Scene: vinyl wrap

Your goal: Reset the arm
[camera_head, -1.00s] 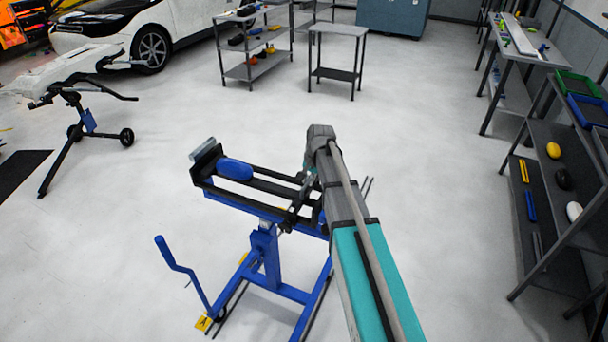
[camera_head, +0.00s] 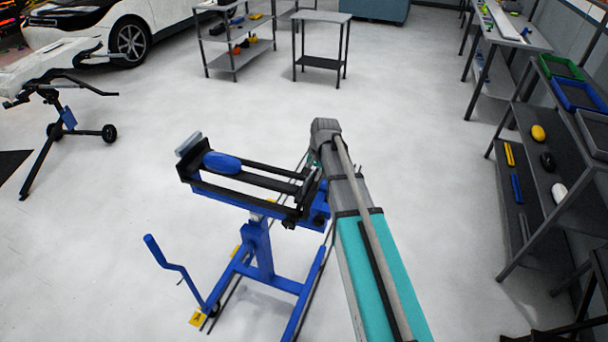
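My arm, grey and teal, reaches up from the bottom of the head view to a grey joint at the middle. Small dark parts (camera_head: 311,181) show just left of the arm below that joint. They may belong to my gripper, but its fingers cannot be made out and the arm hides much of that spot. A blue wheeled stand (camera_head: 258,250) with a black railed frame on top stands left of the arm. Its right end meets the arm in the picture; I cannot tell whether they touch. No held object can be seen.
A blue oval piece (camera_head: 222,162) lies on the stand's frame. A shelf rack (camera_head: 520,195) with small tools stands at right. A small table (camera_head: 323,17) and a shelving unit (camera_head: 238,55) stand at the back, near a white car (camera_head: 100,25). The floor between is clear.

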